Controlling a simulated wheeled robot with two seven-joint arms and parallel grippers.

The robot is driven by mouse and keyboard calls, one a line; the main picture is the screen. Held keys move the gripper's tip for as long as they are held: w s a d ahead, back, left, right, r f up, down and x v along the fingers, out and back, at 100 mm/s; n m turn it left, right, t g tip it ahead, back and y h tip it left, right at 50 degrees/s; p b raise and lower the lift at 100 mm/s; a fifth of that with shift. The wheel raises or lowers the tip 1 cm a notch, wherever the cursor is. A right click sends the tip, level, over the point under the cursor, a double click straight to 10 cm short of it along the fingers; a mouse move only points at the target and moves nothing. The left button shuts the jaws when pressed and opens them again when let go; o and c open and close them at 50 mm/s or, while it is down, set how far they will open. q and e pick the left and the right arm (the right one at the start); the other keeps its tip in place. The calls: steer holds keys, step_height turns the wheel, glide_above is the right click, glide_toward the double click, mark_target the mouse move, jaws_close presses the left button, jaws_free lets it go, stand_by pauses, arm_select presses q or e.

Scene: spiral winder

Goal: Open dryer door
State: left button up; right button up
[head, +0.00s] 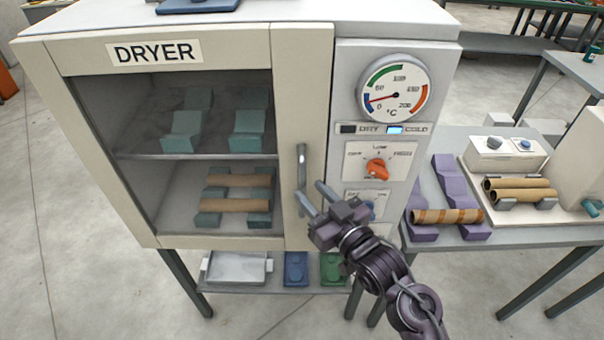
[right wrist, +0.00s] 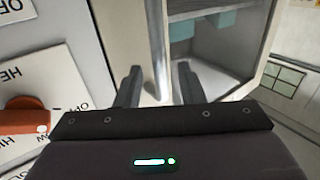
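The dryer (head: 302,40) is a cream and grey cabinet with a glass door (head: 140,110), which is closed in the head view. A vertical grey handle (head: 301,167) is on the right side of the door frame; it also shows in the right wrist view (right wrist: 159,60). My right gripper (head: 314,199) is at the lower end of the handle, its fingers apart. In the right wrist view my right gripper (right wrist: 158,88) has the handle between its two open fingers, with gaps seen on both sides. My left gripper is not in view.
Right of the door is a panel with a dial gauge (head: 394,92) and an orange knob (head: 377,169). Inside the dryer are teal cradles and cardboard tubes (head: 237,205). A side table (head: 520,235) at right holds purple cradles (head: 452,184) and more tubes. Trays lie on a lower shelf.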

mark_target(304, 185)
steer(key=p+x, duration=0.1)
steer(key=x, duration=0.3)
steer(key=shift+w, duration=0.1)
steer(key=shift+w+a, duration=0.1)
steer(key=shift+w, duration=0.1)
steer(key=shift+f, duration=0.1)
jaws_close()
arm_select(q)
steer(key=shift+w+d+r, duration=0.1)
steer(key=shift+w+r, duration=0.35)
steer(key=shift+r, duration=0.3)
